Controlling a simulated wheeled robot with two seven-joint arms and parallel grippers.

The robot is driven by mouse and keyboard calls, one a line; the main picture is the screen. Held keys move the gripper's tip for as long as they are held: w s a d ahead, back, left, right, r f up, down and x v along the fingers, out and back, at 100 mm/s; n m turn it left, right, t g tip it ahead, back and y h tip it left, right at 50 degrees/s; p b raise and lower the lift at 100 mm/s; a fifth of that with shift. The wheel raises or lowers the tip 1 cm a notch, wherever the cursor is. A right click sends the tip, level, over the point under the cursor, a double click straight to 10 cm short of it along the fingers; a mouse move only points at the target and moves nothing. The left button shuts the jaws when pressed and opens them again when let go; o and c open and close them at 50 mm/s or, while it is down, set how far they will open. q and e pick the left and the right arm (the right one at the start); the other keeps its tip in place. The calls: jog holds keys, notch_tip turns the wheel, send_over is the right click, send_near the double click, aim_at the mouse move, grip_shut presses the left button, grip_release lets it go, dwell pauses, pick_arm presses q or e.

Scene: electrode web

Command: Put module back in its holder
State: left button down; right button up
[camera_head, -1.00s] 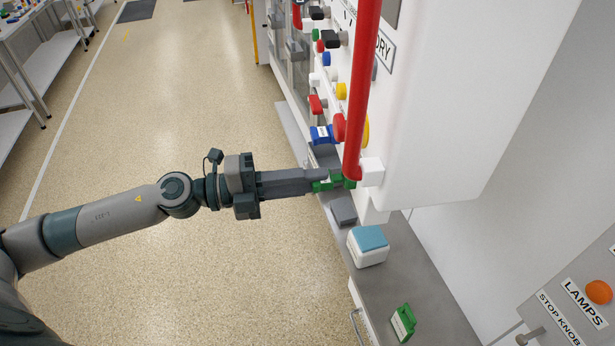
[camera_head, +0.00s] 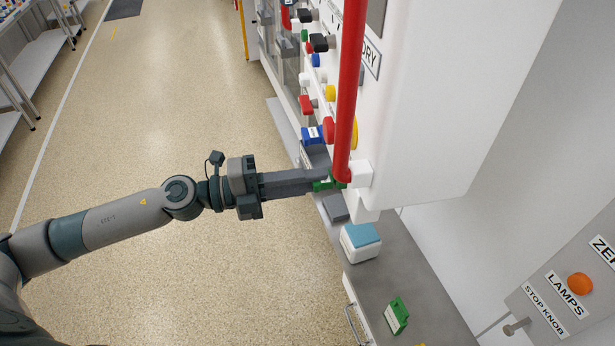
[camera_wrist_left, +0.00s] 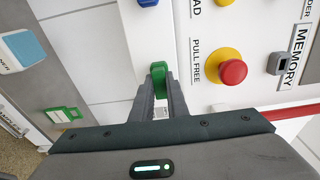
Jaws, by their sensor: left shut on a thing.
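My left gripper (camera_head: 322,181) is shut on a green module (camera_head: 321,186) beside the white panel's lower edge, close to the red pipe. In the left wrist view, the green module (camera_wrist_left: 159,75) stands upright between the fingertips (camera_wrist_left: 160,97), with the white panel behind it. The fingers and the pipe partly hide it in the head view. I cannot tell which part is its holder or whether the module touches the panel. A second green block with a pale face (camera_head: 397,316) lies apart on the grey counter. My right gripper is not in view.
A red pipe (camera_head: 349,90) runs down close by the gripper. A white box with a blue top (camera_head: 361,240) and a dark grey block (camera_head: 335,208) sit on the counter (camera_head: 375,285). A yellow-ringed red knob (camera_wrist_left: 232,72) projects from the panel.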

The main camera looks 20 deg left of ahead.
pick_arm(q)
jog(key=shift+w+d, duration=0.1)
jog(key=shift+d, duration=0.1)
jog(key=c, duration=1.6)
grip_release()
jog(key=shift+c, duration=0.2)
jog(key=shift+a, duration=0.1)
jog(key=b+v, duration=0.9)
jog(key=v, duration=0.8)
jog(key=shift+s+a, duration=0.1)
jog(key=shift+s, duration=0.1)
